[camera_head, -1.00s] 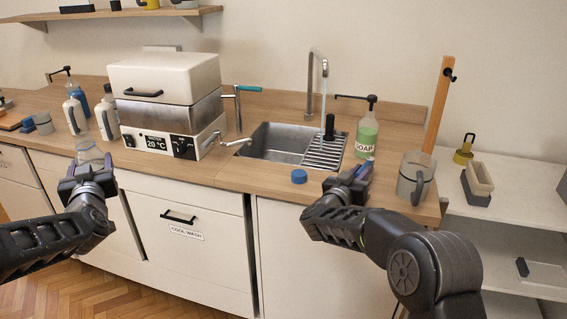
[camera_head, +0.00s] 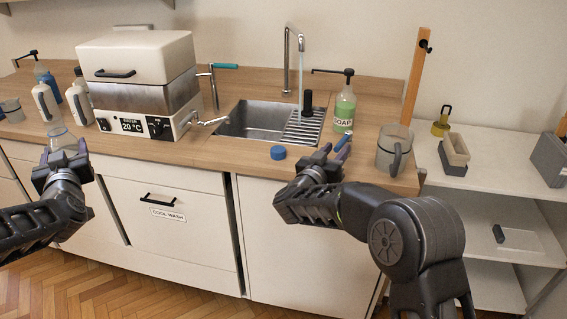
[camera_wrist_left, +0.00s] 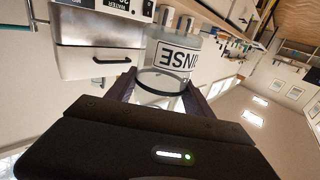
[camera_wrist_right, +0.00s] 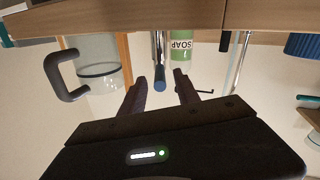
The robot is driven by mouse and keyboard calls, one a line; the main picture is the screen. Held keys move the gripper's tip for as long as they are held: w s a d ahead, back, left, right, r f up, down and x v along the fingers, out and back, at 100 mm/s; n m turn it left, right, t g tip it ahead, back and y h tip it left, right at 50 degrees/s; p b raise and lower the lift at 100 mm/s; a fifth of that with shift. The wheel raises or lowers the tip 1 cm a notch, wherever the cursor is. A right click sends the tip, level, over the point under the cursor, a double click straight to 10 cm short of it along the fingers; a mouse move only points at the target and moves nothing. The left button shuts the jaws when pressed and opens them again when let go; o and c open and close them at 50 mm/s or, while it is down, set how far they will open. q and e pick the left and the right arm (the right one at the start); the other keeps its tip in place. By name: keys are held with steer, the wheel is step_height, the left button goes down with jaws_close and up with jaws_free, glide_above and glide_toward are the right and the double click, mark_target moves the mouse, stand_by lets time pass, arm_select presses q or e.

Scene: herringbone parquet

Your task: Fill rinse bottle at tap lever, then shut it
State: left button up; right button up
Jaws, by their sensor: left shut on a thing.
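My left gripper (camera_head: 62,158) is shut on the clear rinse bottle (camera_head: 60,138), in front of the counter at the left. In the left wrist view the bottle (camera_wrist_left: 163,83) lies between the fingers, its RINSE label upside down in the picture. My right gripper (camera_head: 328,158) is open at the counter's front edge. A metal rod with a blue tip (camera_wrist_right: 159,82), perhaps the tap lever, points between its fingertips, apart from both. A thin stream of water (camera_head: 300,75) falls from the tall tap (camera_head: 287,60) at the sink. A blue cap (camera_head: 278,152) lies on the counter.
A water bath (camera_head: 138,85) with a side spout stands left of the sink (camera_head: 255,118). A teal-handled lever (camera_head: 226,66) rises beside it. A soap bottle (camera_head: 344,108) and a grey-handled jug (camera_head: 394,150) stand at the right. White bottles (camera_head: 80,103) stand at the left.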

arm_select(q)
steer(key=shift+f+b, duration=0.4)
arm_select(e)
steer(key=v, duration=0.9)
arm_select(q)
steer(key=shift+r, duration=0.1)
